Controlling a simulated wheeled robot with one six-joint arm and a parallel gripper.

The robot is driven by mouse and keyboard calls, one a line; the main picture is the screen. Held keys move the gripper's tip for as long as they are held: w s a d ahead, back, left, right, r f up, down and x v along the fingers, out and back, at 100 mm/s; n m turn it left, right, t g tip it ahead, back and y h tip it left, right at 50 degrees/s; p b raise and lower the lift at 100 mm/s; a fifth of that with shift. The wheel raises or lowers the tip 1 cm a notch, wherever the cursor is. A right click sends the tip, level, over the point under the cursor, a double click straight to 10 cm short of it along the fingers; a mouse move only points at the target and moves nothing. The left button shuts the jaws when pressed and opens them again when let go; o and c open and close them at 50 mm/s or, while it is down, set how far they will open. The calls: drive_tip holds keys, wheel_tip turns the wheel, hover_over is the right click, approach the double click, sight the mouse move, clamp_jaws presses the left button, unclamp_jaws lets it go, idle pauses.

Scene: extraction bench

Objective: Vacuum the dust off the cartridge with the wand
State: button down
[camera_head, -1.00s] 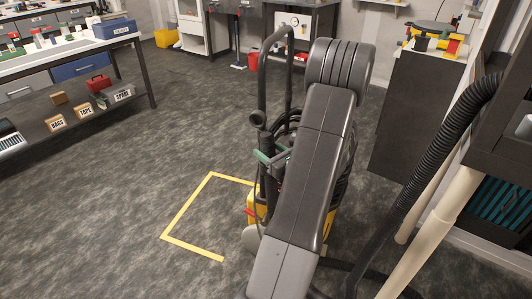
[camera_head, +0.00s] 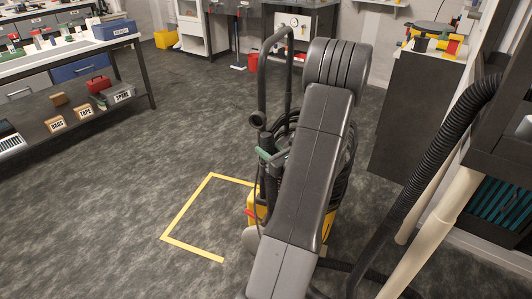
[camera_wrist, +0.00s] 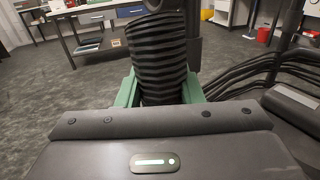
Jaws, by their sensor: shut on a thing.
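My gripper (camera_wrist: 160,92) has green fingers on both sides of a black ribbed grip, which looks like the handle of the wand (camera_wrist: 157,55). The fingers are shut on it, and it stands upright between them in the wrist view. In the head view my gripper (camera_head: 268,156) is mostly hidden behind my arm, beside a yellow and black vacuum (camera_head: 252,207). The dark top of the wand (camera_head: 257,119) shows just above the green fingers. The wand's lower end is hidden. I cannot make out the cartridge or any dust in either view.
A yellow tape corner (camera_head: 188,210) marks the floor left of the vacuum. A black ribbed hose (camera_head: 440,145) and a cream pipe (camera_head: 435,230) run along the right. A workbench (camera_head: 75,42) stands at the left, a dark cabinet (camera_head: 405,120) at the right.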

sight(267, 136)
drive_tip(key=shift+r+p, duration=2.45)
drive_tip(key=shift+r, duration=1.3)
drive_tip(key=shift+r, duration=0.25)
